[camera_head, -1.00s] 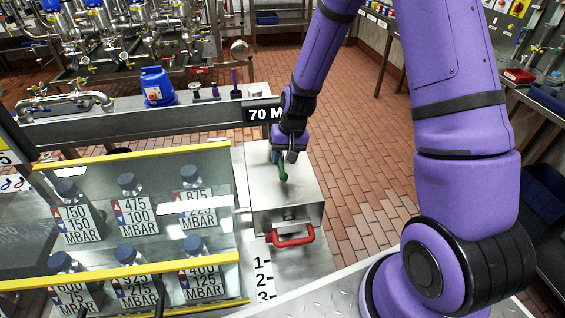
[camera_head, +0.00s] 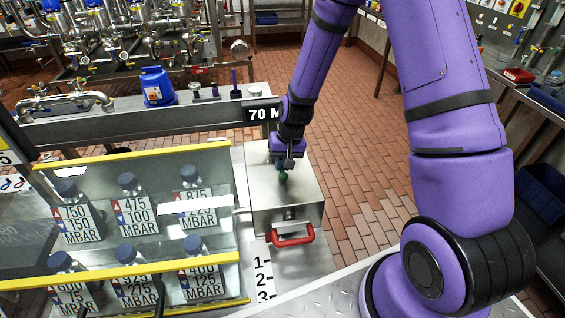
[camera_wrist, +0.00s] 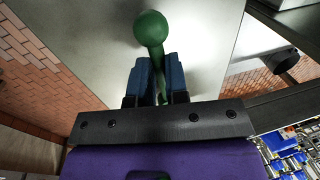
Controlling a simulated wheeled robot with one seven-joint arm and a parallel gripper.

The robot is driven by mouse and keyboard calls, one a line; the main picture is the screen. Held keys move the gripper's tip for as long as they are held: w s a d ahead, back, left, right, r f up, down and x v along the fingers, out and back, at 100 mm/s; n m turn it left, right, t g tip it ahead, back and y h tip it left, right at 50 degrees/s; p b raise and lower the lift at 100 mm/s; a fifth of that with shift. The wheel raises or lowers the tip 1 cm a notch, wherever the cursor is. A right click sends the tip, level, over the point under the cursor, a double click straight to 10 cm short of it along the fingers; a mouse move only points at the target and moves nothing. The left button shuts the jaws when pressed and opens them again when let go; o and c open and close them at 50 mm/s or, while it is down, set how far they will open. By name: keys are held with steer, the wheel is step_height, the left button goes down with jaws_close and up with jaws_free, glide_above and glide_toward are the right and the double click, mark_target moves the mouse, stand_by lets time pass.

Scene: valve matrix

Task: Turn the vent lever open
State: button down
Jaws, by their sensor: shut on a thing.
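The green vent lever (camera_head: 283,177) stands on top of a steel box (camera_head: 308,196). In the wrist view the lever (camera_wrist: 151,29) ends in a round green knob, and its thin stem runs down between the blue finger pads. My gripper (camera_head: 283,165) is over the top of the box, shut on the lever's stem, with the knob sticking out past the fingertips. The gripper's two fingers (camera_wrist: 160,78) also show in the wrist view. The lever's pivot is hidden by the gripper.
A red handle (camera_head: 293,236) is on the front of the box. A glass-fronted cabinet (camera_head: 105,160) with bottles and MBAR labels stands close on the left. A "70 M" sign (camera_head: 262,114) is behind the box. Open tiled floor lies to the right.

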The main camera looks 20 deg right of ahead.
steer(key=shift+d, duration=0.1)
steer(key=d+n, duration=0.2)
steer(key=n, duration=0.1)
steer(key=shift+g, duration=0.3)
steer(key=d+n, duration=0.1)
steer(key=n, duration=0.1)
steer(key=w+d+n, duration=0.1)
steer(key=n, duration=0.2)
steer(key=shift+d+g, duration=0.35)
steer(key=shift+g, duration=0.05)
steer(key=d+n, duration=0.1)
steer(key=w+n, duration=0.1)
steer(key=n, duration=0.1)
steer(key=shift+w+d+g+h, duration=0.25)
steer(key=shift+d+g+h, duration=0.05)
steer(key=shift+d, duration=0.05)
steer(key=shift+w+d+n+h, duration=0.1)
steer(key=shift+w+d+n, duration=0.2)
steer(key=shift+n, duration=0.4)
steer(key=shift+w+d+n+h, duration=0.1)
steer(key=shift+w+n, duration=0.25)
steer(key=shift+n, duration=0.35)
steer(key=shift+w+d+n+h, duration=0.1)
steer(key=shift+w+d+n, duration=0.2)
steer(key=shift+n, duration=0.4)
steer(key=shift+a, duration=0.1)
steer(key=c, duration=1.1)
jaws_free()
steer(key=shift+w+r, duration=0.1)
